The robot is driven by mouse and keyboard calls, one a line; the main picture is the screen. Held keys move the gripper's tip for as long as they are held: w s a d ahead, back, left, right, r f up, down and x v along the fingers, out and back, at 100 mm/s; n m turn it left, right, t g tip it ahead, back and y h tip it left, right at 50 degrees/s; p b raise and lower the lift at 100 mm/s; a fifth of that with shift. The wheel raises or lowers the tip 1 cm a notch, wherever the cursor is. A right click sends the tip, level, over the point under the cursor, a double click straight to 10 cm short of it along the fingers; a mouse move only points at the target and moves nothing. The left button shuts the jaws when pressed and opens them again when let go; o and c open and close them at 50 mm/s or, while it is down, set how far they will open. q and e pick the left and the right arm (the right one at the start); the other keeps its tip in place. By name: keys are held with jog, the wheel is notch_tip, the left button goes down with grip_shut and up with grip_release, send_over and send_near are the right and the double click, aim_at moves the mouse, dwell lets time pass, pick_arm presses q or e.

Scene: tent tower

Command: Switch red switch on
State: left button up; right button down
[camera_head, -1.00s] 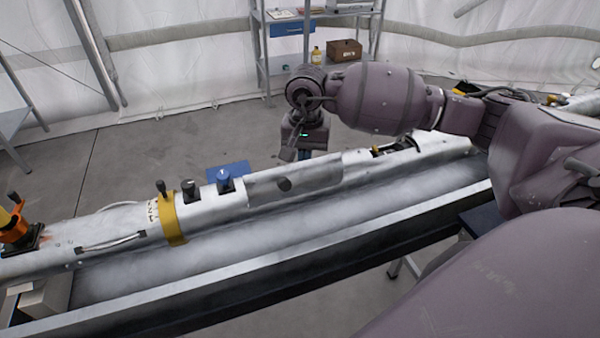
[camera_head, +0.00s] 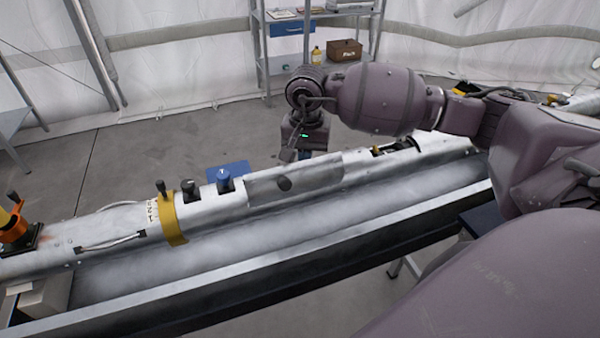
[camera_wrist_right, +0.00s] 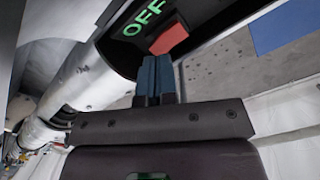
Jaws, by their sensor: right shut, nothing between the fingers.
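The red switch (camera_wrist_right: 168,39) shows in the right wrist view, set in a dark panel beside glowing green letters reading "OFF" (camera_wrist_right: 143,17). My right gripper (camera_wrist_right: 156,60) is shut and empty, its blue fingertips just below the switch. I cannot tell whether they touch it. In the head view my right gripper (camera_head: 304,153) points down behind the long silver cylinder (camera_head: 110,228), and its fingertips are mostly hidden. The red switch cannot be made out in the head view. My left gripper is not in view.
The cylinder lies in a long metal trough (camera_head: 250,283). An orange part (camera_head: 17,229) stands at the far left. A metal shelf (camera_head: 262,60) stands behind, with open floor before it.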

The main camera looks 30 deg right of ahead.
jog(key=shift+f, duration=0.3)
dwell(0.4)
notch_tip(320, 180, up, 7)
jog(key=p, duration=0.2)
dwell(0.7)
dwell(0.4)
